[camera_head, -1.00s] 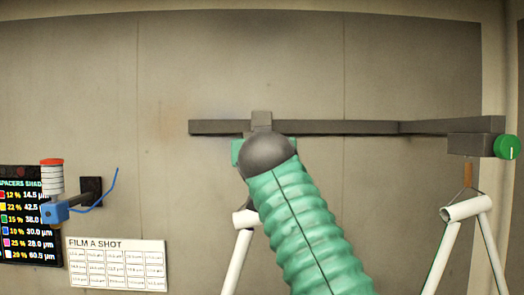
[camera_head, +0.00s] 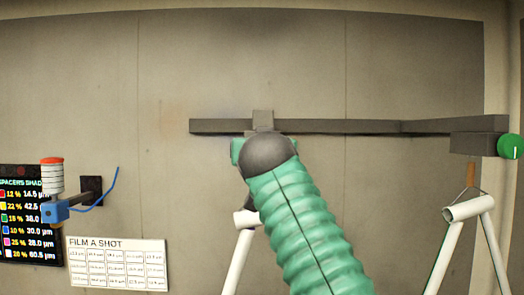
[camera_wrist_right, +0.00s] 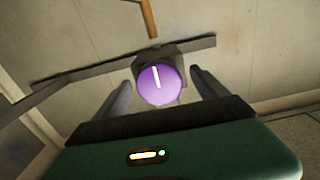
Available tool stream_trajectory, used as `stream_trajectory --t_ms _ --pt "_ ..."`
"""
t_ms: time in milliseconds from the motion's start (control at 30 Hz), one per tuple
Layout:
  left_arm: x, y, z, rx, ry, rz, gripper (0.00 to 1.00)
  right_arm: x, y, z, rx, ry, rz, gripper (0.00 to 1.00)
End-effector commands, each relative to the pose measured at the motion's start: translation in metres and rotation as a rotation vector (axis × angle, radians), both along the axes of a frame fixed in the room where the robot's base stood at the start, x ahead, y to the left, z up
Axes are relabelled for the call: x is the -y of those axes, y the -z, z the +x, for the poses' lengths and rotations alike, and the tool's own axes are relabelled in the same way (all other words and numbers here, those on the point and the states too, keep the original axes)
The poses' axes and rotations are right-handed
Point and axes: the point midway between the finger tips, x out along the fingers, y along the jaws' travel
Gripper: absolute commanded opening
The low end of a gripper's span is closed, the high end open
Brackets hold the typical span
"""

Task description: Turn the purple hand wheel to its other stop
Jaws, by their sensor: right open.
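The purple hand wheel (camera_wrist_right: 168,88) shows in the right wrist view as a round purple disc with a white mark near upright in the picture. It sits on a dark block on a grey rail. My right gripper (camera_wrist_right: 160,77) is open, with one finger on each side of the wheel and visible gaps between fingers and wheel. How far the fingertips are from it in depth is hard to tell. In the head view my green sleeved right arm hides the wheel and most of the gripper. My left gripper is not in view.
A grey rail (camera_head: 340,127) runs along the booth wall. A green knob (camera_head: 511,146) sits at its right end. White frame tubes (camera_head: 468,209) hang below. At left are a blue fixture (camera_head: 55,212), a dark shade chart (camera_head: 30,245) and a white card (camera_head: 118,264).

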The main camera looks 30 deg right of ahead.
Motion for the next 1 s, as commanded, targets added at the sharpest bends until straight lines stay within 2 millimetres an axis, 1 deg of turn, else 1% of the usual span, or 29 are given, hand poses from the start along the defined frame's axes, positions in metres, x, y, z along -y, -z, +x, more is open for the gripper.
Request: stream_trajectory --t_ms 167,267,367,500,600,700,833,1000 --pt "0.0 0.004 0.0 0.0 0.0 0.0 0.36 -0.003 0.0 -0.005 0.003 -0.001 -0.002 0.83" --pt "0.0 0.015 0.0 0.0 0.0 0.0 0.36 -0.012 0.003 -0.018 0.005 -0.003 -0.002 0.83" --pt "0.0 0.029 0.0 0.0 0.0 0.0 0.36 -0.026 0.005 -0.04 0.005 -0.006 -0.001 0.83" --pt "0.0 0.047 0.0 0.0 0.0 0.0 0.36 -0.048 0.006 -0.077 0.005 -0.006 0.0 0.83" --pt "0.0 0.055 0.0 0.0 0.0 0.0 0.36 -0.064 0.005 -0.1 0.003 -0.008 0.001 0.83" --pt "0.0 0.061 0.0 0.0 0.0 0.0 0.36 -0.075 0.004 -0.12 0.002 -0.005 0.001 0.83" --pt "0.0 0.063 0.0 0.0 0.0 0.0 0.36 -0.085 0.002 -0.134 -0.001 -0.002 0.001 0.83" --pt "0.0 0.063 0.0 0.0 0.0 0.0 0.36 -0.087 0.001 -0.14 -0.002 0.001 0.001 0.83"
